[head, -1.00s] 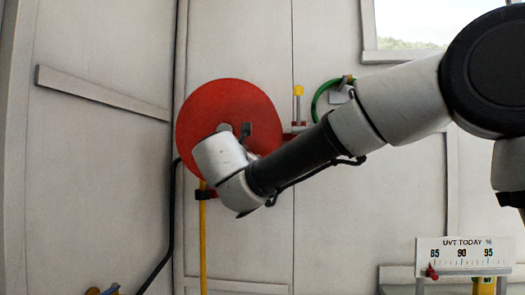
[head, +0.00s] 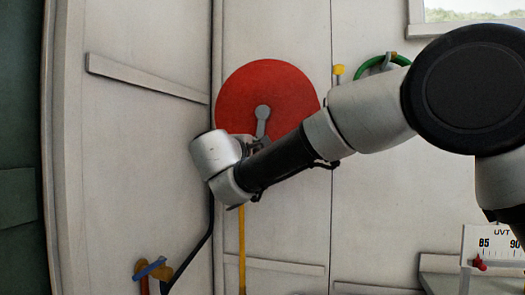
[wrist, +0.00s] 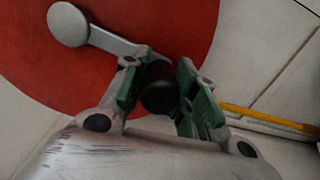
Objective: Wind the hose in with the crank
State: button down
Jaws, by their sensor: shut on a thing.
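The red reel disc (head: 290,85) is on the pale wall in the head view and fills the upper left of the wrist view (wrist: 190,25). Its grey crank arm (head: 263,115) points downward from the hub in the head view; in the wrist view the crank arm (wrist: 110,40) runs from the round hub to a black handle (wrist: 158,90). My gripper (wrist: 160,95), with green finger pads, is shut on this handle.
A black pipe (head: 197,250) runs down the wall beside the hose. Blue and orange fittings (head: 150,270) are at lower left. A yellow-topped post (head: 338,75) and a green ring (head: 365,67) are right of the reel. A UVT gauge board (head: 490,245) stands at lower right.

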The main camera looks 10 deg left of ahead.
jog(key=shift+a+r+m, duration=0.15)
jog(key=shift+a+m, duration=0.45)
jog(key=shift+a, duration=0.1)
jog(key=shift+a+r+m, duration=0.15)
jog(key=shift+a+m, duration=0.45)
jog(key=shift+a, duration=0.05)
jog(key=c, duration=1.2)
grip_release()
jog(key=shift+r, duration=0.1)
jog(key=shift+o, duration=0.5)
jog(key=shift+s+a, duration=0.1)
jog(key=s, duration=1.1)
jog(key=shift+s, duration=0.35)
